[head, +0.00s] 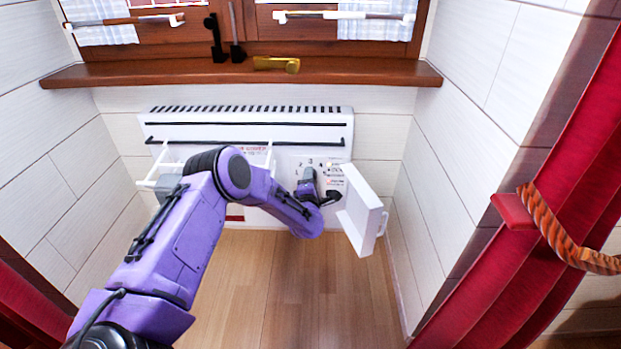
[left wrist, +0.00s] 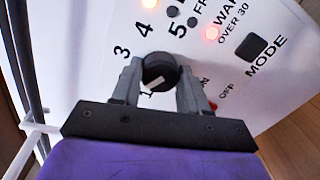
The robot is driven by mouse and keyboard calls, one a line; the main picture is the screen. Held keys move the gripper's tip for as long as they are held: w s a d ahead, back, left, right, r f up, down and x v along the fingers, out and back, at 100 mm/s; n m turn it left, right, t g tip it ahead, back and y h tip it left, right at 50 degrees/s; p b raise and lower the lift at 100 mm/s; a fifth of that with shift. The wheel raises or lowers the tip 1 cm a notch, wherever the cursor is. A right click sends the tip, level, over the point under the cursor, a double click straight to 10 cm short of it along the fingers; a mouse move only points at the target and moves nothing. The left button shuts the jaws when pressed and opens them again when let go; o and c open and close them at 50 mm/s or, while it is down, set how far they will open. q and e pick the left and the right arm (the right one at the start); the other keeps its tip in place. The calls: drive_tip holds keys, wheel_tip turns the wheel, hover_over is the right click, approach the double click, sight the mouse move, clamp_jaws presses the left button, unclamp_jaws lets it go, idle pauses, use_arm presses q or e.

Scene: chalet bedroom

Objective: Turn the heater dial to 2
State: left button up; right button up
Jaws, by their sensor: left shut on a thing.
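The white heater (head: 215,130) stands against the back wall below the window sill. Its control panel (head: 330,168) is at its right side, and the panel also fills the left wrist view (left wrist: 95,50). The dark round dial (left wrist: 157,67) has a white mark on its lower part, towards the printed 1. The numbers 3, 4 and 5 show around it; the 2 is hidden, apparently by a finger. My left gripper (head: 307,187) is at the panel. In the left wrist view its fingers (left wrist: 160,80) are shut on the dial, one on each side. My right gripper is out of view.
A white cover (head: 362,208) hangs open right of the panel, close to my left gripper. A white rail (head: 150,184) sticks out at the heater's left. The dark MODE button (left wrist: 262,47) is beside lit lamps. A red curtain (head: 540,180) hangs at the right.

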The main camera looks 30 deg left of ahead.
use_arm(q)
drive_tip(key=shift+m+p, duration=0.3)
drive_tip(key=shift+m, duration=0.9)
drive_tip(key=shift+f, duration=0.1)
drive_tip(key=o, duration=1.1)
drive_tip(key=shift+c, duration=0.2)
drive_tip(key=p+v, duration=0.3)
drive_tip(key=v, duration=0.7)
drive_tip(key=shift+s+d+p, duration=0.2)
drive_tip(key=shift+s+p, duration=0.05)
drive_tip(key=shift+p, duration=0.1)
